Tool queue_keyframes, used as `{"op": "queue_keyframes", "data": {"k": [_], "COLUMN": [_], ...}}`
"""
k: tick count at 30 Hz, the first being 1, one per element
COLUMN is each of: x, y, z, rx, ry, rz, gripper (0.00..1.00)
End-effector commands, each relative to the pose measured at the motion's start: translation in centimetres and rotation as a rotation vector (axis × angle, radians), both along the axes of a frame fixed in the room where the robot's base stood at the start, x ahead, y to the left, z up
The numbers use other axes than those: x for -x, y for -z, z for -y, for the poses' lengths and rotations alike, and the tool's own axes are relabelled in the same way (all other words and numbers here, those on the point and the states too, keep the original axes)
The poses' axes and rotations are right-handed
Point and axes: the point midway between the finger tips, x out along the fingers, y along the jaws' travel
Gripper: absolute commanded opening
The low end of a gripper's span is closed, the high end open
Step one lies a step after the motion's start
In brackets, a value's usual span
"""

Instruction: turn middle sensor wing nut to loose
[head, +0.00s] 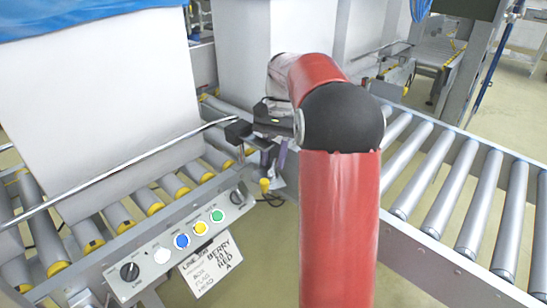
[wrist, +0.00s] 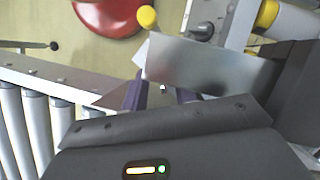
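My gripper (head: 274,158) points down beside the far end of the control-panel rail, with its two purple fingers apart. In the wrist view the purple fingers (wrist: 160,95) stand on either side of a small bright metal piece (wrist: 163,88). I cannot tell whether this is the wing nut or whether the fingers touch it. A flat metal plate (wrist: 200,68) lies partly across the fingers. A black box (head: 237,131), perhaps a sensor, sits beside the gripper at the end of a thin guide rod. The middle sensor wing nut is not clearly distinguishable; my gripper and arm cover part of that area.
A tall white box (head: 95,105) with a blue liner (head: 90,18) stands on the left roller conveyor. A button panel (head: 185,245) and yellow knob (head: 265,184) are at its near side. Another roller conveyor (head: 455,200) is to the right.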

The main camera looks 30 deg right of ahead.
Motion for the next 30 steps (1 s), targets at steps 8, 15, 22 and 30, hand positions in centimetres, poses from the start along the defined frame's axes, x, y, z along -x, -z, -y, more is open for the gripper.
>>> {"op": "queue_keyframes", "data": {"k": [8,15,22,30], "x": [-1.3,-1.9,-2.0,-1.7], "y": [-4.1,-6.4,-6.7,-6.6], "z": [1.2,1.9,2.0,2.1], "rx": [0.001,0.000,0.001,0.013], "ry": [-0.001,-0.001,0.000,0.058], "rz": [0.003,0.001,0.001,0.005], "gripper": [0.28,0.28,0.28,0.06]}}
